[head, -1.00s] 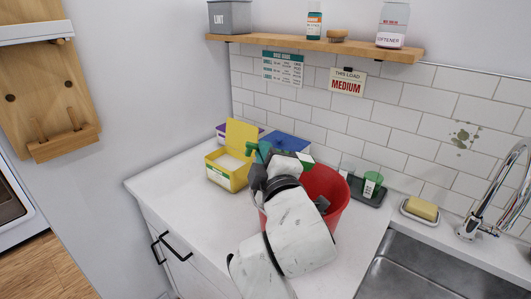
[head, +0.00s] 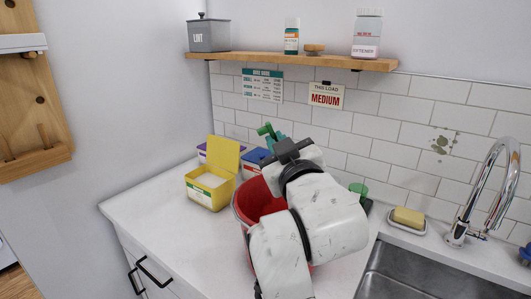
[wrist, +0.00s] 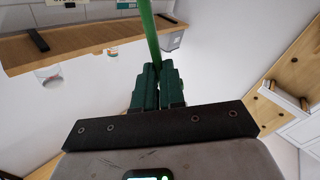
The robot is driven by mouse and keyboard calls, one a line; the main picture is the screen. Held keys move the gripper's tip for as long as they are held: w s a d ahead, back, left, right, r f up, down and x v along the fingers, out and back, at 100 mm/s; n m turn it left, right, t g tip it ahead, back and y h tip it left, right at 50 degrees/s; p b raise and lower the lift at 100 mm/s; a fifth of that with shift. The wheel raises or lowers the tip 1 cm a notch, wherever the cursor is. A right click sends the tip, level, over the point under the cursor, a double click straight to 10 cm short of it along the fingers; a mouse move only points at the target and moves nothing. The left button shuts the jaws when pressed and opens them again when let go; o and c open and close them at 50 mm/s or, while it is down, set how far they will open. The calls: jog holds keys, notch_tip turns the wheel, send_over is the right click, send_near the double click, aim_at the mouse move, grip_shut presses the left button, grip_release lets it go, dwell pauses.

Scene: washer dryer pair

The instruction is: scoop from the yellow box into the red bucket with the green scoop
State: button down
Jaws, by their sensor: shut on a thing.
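The yellow box (head: 207,190) stands open on the white counter, its lid up at the back and white powder inside. The red bucket (head: 257,203) stands just right of it, partly hidden behind my arm. My gripper (head: 283,146) is raised above the back of the bucket and shut on the green scoop (head: 268,131). In the wrist view, the green scoop (wrist: 149,32) rises from between my gripper's fingers (wrist: 157,88). The wrist view is turned over, with shelf items hanging downward. I cannot tell whether the scoop holds powder.
A purple box (head: 202,154) and a blue box (head: 254,158) stand behind. A green cup (head: 358,188) is right of my arm. A soap dish (head: 407,220), faucet (head: 478,195) and sink (head: 410,275) lie right. A wooden shelf (head: 290,60) hangs above. Counter left of the yellow box is clear.

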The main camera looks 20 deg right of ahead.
jog(key=d+f+m+h+b, duration=0.1)
jog(key=d+m+b, duration=0.1)
jog(key=d+m, duration=0.6)
jog(key=shift+s+m+h, duration=0.3)
jog(key=shift+s+m, duration=0.15)
jog(key=shift+m, duration=1.35)
jog(key=shift+d+f, duration=0.1)
